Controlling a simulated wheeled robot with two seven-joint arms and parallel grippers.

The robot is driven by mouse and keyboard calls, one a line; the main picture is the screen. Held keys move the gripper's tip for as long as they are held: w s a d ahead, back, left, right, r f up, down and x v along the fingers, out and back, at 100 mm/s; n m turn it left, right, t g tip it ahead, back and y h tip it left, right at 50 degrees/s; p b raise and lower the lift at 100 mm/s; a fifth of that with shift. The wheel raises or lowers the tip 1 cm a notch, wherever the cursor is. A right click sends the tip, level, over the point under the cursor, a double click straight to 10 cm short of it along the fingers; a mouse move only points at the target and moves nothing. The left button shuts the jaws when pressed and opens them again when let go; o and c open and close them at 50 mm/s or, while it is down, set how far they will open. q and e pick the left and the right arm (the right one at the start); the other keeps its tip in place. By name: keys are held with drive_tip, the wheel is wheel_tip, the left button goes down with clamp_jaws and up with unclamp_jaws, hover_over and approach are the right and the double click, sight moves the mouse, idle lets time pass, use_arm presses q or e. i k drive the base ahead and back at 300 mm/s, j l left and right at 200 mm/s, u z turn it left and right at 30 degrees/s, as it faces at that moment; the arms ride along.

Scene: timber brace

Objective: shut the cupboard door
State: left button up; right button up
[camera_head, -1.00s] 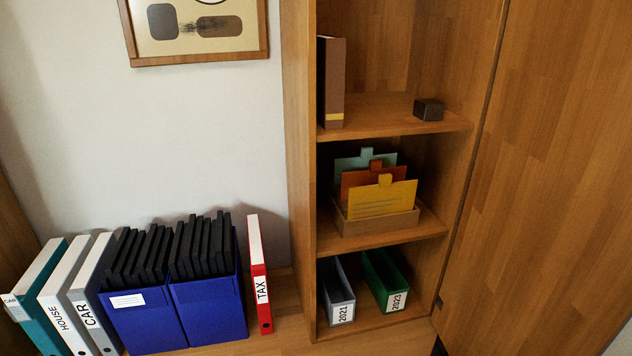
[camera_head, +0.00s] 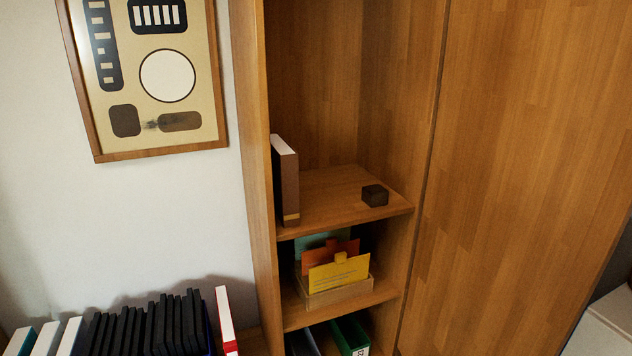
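The wooden cupboard stands in the middle with its shelves exposed; its left side panel (camera_head: 256,150) shows beside the wall. The cupboard door (camera_head: 520,170) is a tall wooden panel on the right, standing open and joined along the cupboard's right edge. No handle shows on the part in view. Neither of my grippers is in view.
On the shelves are a brown book (camera_head: 287,185), a dark cube (camera_head: 375,195), a tray of coloured folders (camera_head: 338,280) and a green file box (camera_head: 350,337). Black files (camera_head: 150,325) and binders stand lower left. A framed picture (camera_head: 150,75) hangs on the wall. A white object (camera_head: 605,325) is at lower right.

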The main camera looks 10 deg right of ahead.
sight(527, 204)
drive_tip(key=i+l+u, duration=0.25)
drive_tip(key=l+u, duration=0.25)
drive_tip(key=l, duration=1.25)
drive_tip(key=k+l+u, duration=0.1)
drive_tip(key=l+u, duration=0.35)
drive_tip(key=l, duration=1.3)
